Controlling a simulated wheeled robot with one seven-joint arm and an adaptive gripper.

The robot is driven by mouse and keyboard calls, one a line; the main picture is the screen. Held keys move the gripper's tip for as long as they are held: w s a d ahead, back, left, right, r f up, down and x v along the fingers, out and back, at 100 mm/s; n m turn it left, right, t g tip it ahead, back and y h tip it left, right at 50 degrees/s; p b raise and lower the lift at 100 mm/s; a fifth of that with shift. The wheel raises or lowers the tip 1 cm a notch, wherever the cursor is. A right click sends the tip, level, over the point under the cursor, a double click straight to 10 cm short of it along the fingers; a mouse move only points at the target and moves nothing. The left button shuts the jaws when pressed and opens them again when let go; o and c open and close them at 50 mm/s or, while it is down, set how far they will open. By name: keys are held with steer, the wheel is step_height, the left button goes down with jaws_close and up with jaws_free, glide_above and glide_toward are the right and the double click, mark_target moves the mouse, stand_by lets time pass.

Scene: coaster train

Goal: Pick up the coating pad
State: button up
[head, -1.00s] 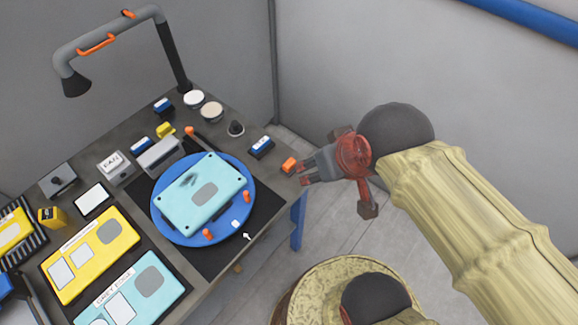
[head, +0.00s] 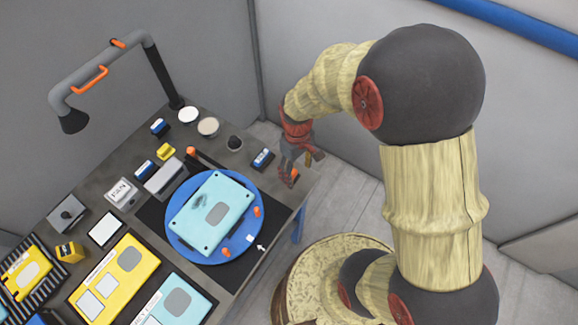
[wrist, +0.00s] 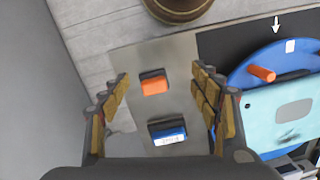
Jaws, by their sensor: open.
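Two small blocks lie near the table corner by my gripper, and I cannot tell from any label which is the coating pad. One is an orange block with a dark part (wrist: 154,84), partly hidden by my gripper in the head view (head: 295,174). The other is a blue and white block with a dark part (wrist: 168,134), also in the head view (head: 262,159). My gripper (wrist: 161,82) is open and empty, pointing down over the table corner. In the wrist view the orange block shows between its fingertips; the blue and white block lies nearer the palm side of the picture.
A blue turntable (head: 178,238) with a light blue panel (head: 212,208) stands beside the blocks. Orange pegs stick up from it. A lamp arm (head: 152,75) rises behind.

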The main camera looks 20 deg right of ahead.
steer(key=shift+n+t, duration=0.4)
steer(key=shift+n, duration=0.4)
steer(key=w, duration=0.4)
steer(key=shift+w, duration=0.15)
steer(key=shift+n, duration=0.3)
steer(key=shift+s+f, duration=0.1)
steer(key=shift+s, duration=0.1)
steer(key=shift+w+f, duration=0.1)
steer(key=shift+f, duration=0.85)
steer(key=f, duration=0.2)
steer(key=f+b, duration=0.1)
steer(key=f, duration=0.2)
steer(key=shift+s+a+f, duration=0.25)
steer(key=shift+a+f, duration=0.05)
steer(key=shift+c, duration=1.2)
steer(key=c, duration=1.1)
